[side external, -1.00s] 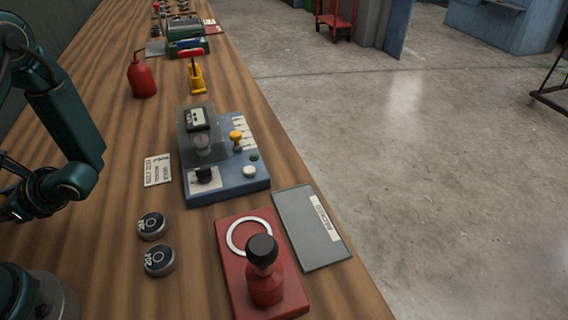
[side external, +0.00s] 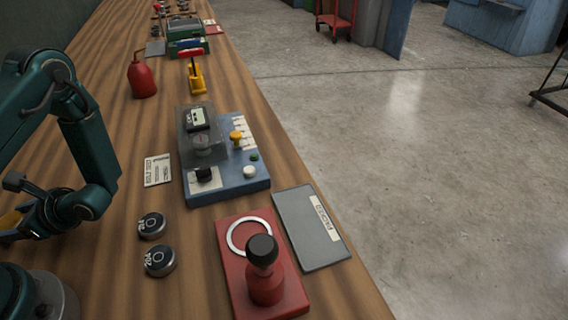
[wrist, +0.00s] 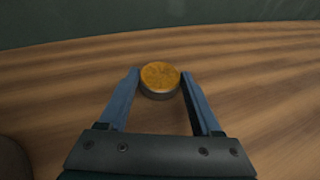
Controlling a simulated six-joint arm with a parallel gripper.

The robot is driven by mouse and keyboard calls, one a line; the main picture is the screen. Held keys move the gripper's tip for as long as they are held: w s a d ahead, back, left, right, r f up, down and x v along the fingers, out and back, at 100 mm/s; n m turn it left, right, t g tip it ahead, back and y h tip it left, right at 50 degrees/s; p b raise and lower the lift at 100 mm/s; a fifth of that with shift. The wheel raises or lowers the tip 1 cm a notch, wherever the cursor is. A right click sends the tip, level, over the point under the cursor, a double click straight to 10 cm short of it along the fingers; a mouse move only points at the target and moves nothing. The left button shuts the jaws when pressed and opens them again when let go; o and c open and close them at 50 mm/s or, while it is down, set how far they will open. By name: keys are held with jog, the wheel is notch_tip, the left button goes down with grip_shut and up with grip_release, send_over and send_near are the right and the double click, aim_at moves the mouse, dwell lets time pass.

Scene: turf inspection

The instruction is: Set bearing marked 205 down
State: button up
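My gripper (wrist: 160,84) has a round disc (wrist: 160,78) between its two blue fingertips, which appear to touch its sides. The disc has a mottled orange top and a dark rim; no number can be read on it. In the side view my gripper is at the left edge and mostly cut off, with a yellowish patch beside it. Two dark bearings lie flat on the bench: one (side external: 152,226) has a mark too small to read surely, and the nearer one (side external: 160,261) seems to read 204.
A blue test fixture (side external: 228,180) stands mid-bench. A red base (side external: 236,283) carries a ring and a black-knobbed post. A grey plate (side external: 300,225) lies near the right edge.

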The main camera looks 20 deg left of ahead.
jog(key=shift+o, duration=1.2)
jog(key=shift+r, duration=0.1)
jog(key=shift+w+d+r, duration=0.15)
jog(key=shift+d, duration=0.1)
jog(key=v, duration=1.1)
jog(key=shift+d, duration=0.2)
jog(key=shift+d+r+n+h, duration=0.45)
jog(key=shift+n+h, duration=0.25)
jog(key=w+d+r+n+t+h, duration=0.1)
jog(key=d+r+n+t+h, duration=0.9)
jog(key=d+n+h, duration=0.1)
jog(key=shift+w, duration=0.2)
jog(key=shift+o, duration=0.5)
jog(key=shift+w+d+r+n+t, duration=0.15)
jog(key=shift+d+r+n+t, duration=0.3)
jog(key=shift+r+n+t, duration=0.1)
